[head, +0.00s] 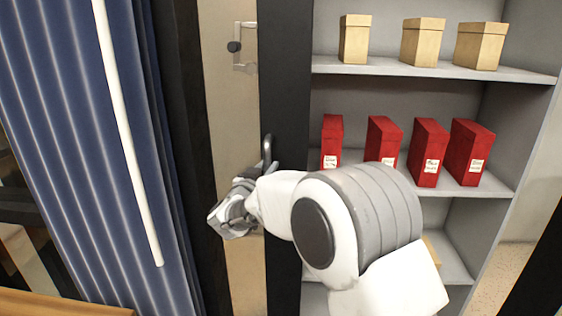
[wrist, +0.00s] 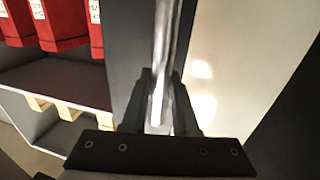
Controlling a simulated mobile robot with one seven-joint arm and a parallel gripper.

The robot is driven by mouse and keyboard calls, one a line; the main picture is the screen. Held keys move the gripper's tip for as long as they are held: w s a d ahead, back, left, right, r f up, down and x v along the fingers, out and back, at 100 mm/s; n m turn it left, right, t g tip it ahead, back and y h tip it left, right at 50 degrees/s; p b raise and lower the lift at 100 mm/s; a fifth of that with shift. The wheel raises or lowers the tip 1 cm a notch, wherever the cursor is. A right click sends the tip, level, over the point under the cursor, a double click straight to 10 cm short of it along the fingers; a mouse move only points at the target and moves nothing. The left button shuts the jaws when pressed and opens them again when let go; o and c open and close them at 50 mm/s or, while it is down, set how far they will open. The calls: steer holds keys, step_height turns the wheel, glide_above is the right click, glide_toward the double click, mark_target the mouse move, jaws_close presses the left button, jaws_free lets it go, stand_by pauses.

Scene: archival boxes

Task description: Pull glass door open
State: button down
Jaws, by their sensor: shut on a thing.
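The glass door has a dark frame (head: 285,90) around a narrow pane (head: 228,120) with a beige look through it. My gripper (head: 258,174) is at the handle's lower part, partly hidden by my own wrist. In the wrist view the two dark fingers of my gripper (wrist: 164,95) are on either side of the shiny handle (wrist: 166,40), closed on it. The door frame (wrist: 130,35) and bright pane (wrist: 235,55) show behind. I cannot tell how far the door stands open.
Right of the door, grey shelves (head: 430,70) hold tan boxes (head: 422,45) above and several red boxes (head: 428,150) below. A blue ribbed surface (head: 75,110) with a white vertical bar (head: 125,130) stands left.

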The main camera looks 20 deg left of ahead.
steer(key=shift+s+a, duration=0.15)
steer(key=shift+a, duration=0.5)
steer(key=c, duration=0.7)
jaws_free()
steer(key=s, duration=0.5)
steer(key=s+d, duration=0.1)
steer(key=s, duration=0.5)
steer(key=s+d, duration=0.1)
steer(key=s, duration=0.5)
steer(key=shift+s+d+p, duration=0.1)
steer(key=shift+s+p, duration=0.05)
steer(key=shift+p, duration=0.2)
